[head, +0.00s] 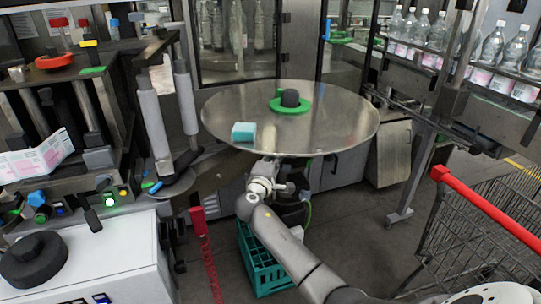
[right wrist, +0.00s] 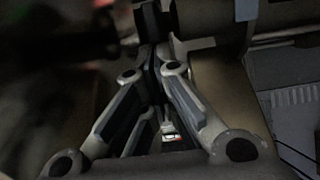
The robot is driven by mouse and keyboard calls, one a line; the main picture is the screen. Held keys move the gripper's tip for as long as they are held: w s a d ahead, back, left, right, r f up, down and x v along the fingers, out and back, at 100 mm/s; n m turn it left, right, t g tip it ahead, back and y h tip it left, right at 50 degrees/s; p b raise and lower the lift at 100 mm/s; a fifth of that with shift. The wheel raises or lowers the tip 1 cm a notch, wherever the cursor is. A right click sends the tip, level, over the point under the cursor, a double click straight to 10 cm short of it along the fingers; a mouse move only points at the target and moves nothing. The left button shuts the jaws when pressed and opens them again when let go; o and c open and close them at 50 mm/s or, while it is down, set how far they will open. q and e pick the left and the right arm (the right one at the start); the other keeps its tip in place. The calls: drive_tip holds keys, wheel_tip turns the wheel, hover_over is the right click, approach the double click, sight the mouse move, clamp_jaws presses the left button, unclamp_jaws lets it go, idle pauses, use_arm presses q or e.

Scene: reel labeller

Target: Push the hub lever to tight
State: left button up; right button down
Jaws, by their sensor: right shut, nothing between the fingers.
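A black hub (head: 290,98) on a green ring (head: 291,107) stands in the middle of a large round steel disc (head: 330,125) in the head view. A small green piece (head: 279,92) sticks up beside the hub; I cannot tell if it is the hub lever. My right gripper (head: 268,168) is at the disc's near edge, its fingertips hidden behind or under the rim. In the right wrist view the gripper (right wrist: 157,52) is shut and empty, with dark, blurred surfaces around it. No lever is clear there. My left gripper is in neither view.
A teal block (head: 244,131) lies on the disc's near left part. Two grey rollers (head: 153,118) stand to the left. A green crate (head: 259,262) is on the floor below. A cart with a red handle (head: 490,212) and a bottle conveyor (head: 480,80) are at the right.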

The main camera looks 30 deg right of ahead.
drive_tip(key=s+d+n+t+y+p, duration=0.2)
drive_tip(key=s+d, duration=0.4)
drive_tip(key=d, duration=0.3)
drive_tip(key=shift+s+d+n+t+y+p, duration=0.2)
drive_tip(key=shift+n+t+y+p, duration=0.1)
drive_tip(key=shift+n+t+y, duration=0.8)
drive_tip(key=shift+w+a, duration=0.1)
drive_tip(key=shift+w, duration=0.05)
